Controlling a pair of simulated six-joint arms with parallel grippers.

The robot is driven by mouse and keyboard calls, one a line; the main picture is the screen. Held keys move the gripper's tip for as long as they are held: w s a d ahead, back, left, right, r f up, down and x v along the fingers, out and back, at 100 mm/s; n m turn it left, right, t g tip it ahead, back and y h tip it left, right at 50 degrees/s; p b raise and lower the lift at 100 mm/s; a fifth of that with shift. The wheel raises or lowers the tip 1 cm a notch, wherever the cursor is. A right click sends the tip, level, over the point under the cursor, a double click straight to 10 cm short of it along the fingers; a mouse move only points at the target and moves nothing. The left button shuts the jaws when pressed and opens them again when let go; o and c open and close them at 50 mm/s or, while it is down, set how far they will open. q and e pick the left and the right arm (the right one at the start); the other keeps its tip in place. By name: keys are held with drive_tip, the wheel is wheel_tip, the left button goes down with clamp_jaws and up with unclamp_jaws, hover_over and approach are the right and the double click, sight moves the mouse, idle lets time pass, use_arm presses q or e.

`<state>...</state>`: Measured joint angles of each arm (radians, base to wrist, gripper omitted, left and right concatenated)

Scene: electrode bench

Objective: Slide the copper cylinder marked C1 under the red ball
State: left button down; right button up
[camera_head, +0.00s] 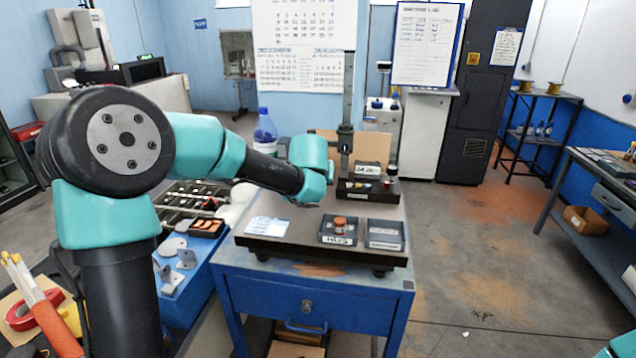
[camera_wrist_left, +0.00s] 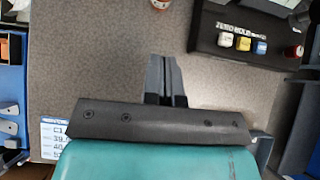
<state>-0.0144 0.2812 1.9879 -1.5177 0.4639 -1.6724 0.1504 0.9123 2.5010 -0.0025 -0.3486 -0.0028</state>
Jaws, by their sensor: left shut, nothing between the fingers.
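My left arm reaches over the bench plate in the head view, and its wrist hides the gripper there. In the left wrist view my left gripper (camera_wrist_left: 165,62) is shut and empty, its fingers together over bare grey plate. A copper-coloured cylinder (camera_head: 340,222) sits in the left black tray in the head view; no marking on it is readable. A small red-and-white round thing (camera_wrist_left: 161,3) is cut off at the top edge of the left wrist view; I cannot tell what it is. I cannot make out the red ball for certain. My right gripper is out of view.
A stand (camera_head: 347,110) rises at the plate's back; its base (camera_wrist_left: 245,38) has white, yellow, blue and red parts. The right black tray (camera_head: 385,234) sits beside the left one (camera_head: 338,239). A card (camera_head: 267,226) lies left; its print includes "C1". The plate's middle is clear.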

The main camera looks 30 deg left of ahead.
use_arm(q)
drive_tip(key=v, duration=0.5)
drive_tip(key=shift+d, duration=0.15)
